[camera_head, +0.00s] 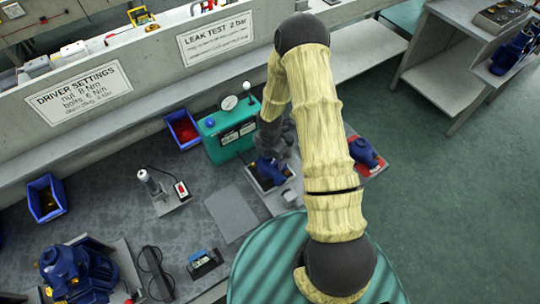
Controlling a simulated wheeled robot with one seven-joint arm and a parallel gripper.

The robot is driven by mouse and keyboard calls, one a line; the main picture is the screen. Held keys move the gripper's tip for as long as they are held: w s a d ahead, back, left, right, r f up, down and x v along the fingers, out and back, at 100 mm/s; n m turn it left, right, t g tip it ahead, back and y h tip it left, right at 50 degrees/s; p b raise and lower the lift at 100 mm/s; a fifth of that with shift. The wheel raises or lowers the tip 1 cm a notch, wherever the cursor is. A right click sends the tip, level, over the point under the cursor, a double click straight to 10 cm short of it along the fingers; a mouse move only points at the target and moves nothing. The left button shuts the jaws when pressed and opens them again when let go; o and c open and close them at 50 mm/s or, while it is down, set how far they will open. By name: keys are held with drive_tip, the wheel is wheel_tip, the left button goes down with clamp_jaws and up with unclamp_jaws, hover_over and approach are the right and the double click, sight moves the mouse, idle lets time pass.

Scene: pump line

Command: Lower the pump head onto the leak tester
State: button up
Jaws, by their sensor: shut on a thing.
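My gripper (272,152) points down in the middle of the bench, partly hidden by my own arm. It is shut on a blue pump head (268,173), whose lower part shows beneath it. The pump head is over or on a light grey plate (257,183) just in front of the leak tester. I cannot tell whether they touch. The leak tester (222,146) is a teal box with a round dial, a ball-topped lever and labels, left of my gripper.
Another blue pump part (363,151) lies on a red tray (379,170) at right. A flat grey mat (231,212) is bare.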

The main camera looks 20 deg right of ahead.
drive_tip(key=shift+f+b, duration=0.95)
drive_tip(key=shift+f, duration=0.35)
drive_tip(key=o, duration=1)
drive_tip(key=shift+r+p, duration=3.85)
drive_tip(key=shift+r, duration=0.65)
